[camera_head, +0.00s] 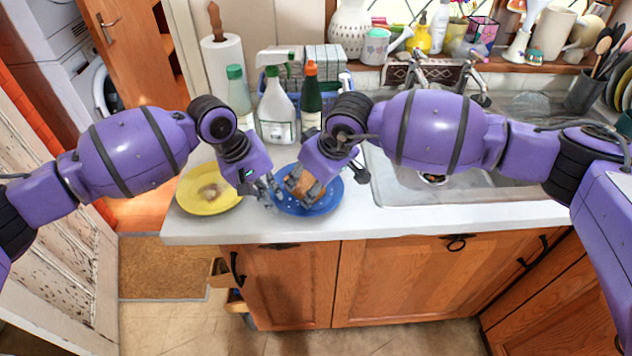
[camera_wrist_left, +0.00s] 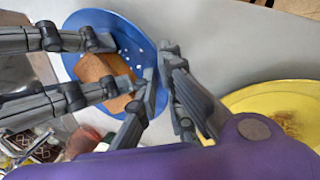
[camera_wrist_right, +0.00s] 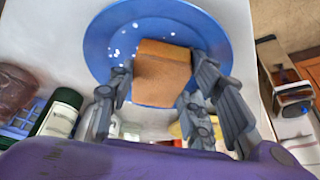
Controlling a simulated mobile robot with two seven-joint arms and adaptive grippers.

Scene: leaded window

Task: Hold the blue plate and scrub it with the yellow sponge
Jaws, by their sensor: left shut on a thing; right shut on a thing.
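The blue plate (camera_head: 326,202) lies at the front edge of the counter, with several white specks on it. In the left wrist view my left gripper (camera_wrist_left: 158,75) is shut on its rim (camera_wrist_left: 118,32). The sponge (camera_head: 297,183) looks orange-tan rather than yellow. My right gripper (camera_head: 304,187) is shut on it over the plate. In the right wrist view the sponge (camera_wrist_right: 162,78) sits between the fingers, above or against the plate (camera_wrist_right: 105,40). I cannot tell whether sponge and plate touch.
A yellow plate (camera_head: 188,197) with a brown stain lies just left of the blue plate. A spray bottle (camera_head: 275,115), green bottles (camera_head: 311,92) and a paper towel roll (camera_head: 229,68) stand behind. The sink (camera_head: 402,190) is to the right.

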